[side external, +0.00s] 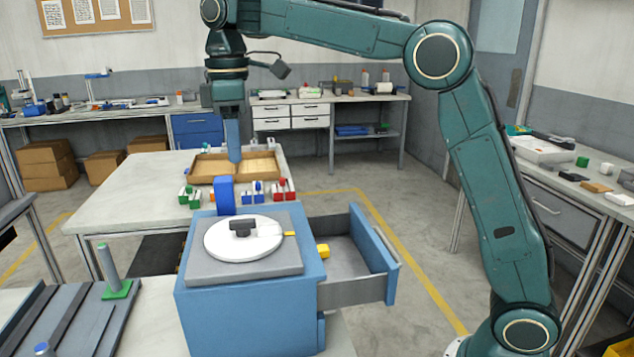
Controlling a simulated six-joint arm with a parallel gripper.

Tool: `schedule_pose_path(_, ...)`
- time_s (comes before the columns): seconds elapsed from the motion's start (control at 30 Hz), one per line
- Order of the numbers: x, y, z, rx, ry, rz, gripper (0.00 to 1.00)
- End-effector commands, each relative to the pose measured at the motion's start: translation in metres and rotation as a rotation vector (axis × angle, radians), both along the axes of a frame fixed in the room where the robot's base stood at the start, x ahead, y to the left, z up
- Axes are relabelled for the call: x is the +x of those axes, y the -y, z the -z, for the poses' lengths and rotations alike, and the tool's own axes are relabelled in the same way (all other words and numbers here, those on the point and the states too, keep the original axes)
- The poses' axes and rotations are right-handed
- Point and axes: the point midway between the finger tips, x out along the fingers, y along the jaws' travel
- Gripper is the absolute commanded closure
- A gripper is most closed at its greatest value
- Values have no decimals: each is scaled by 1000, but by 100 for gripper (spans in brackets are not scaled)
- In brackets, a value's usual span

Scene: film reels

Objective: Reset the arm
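My gripper (234,160) points straight down over the wooden tray (205,180) on the white table. Its fingers show as one narrow blue-grey shape, so I cannot tell whether they are apart or whether anything is between them. I cannot tell whether the tips touch the tray. The arm arches high from its base at the lower right across to the tray.
A blue cabinet (245,318) stands in front, its drawer (375,255) pulled out to the right. A white disc (243,240) with a black knob lies on top. A blue upright block (224,196) and small coloured pieces (283,190) stand near the tray.

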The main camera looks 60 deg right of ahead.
Motion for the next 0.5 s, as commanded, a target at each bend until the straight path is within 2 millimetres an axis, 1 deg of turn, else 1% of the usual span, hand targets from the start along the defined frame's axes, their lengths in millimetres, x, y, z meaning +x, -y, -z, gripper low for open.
schedule_pose_path(0.17,-11,4,-5,3,20,31,65)
schedule_pose_path(0.27,-23,9,-9,6,41,66,65)
schedule_pose_path(0.37,-39,14,-12,13,69,111,65)
schedule_pose_path(0.5,-66,23,-15,23,113,184,65)
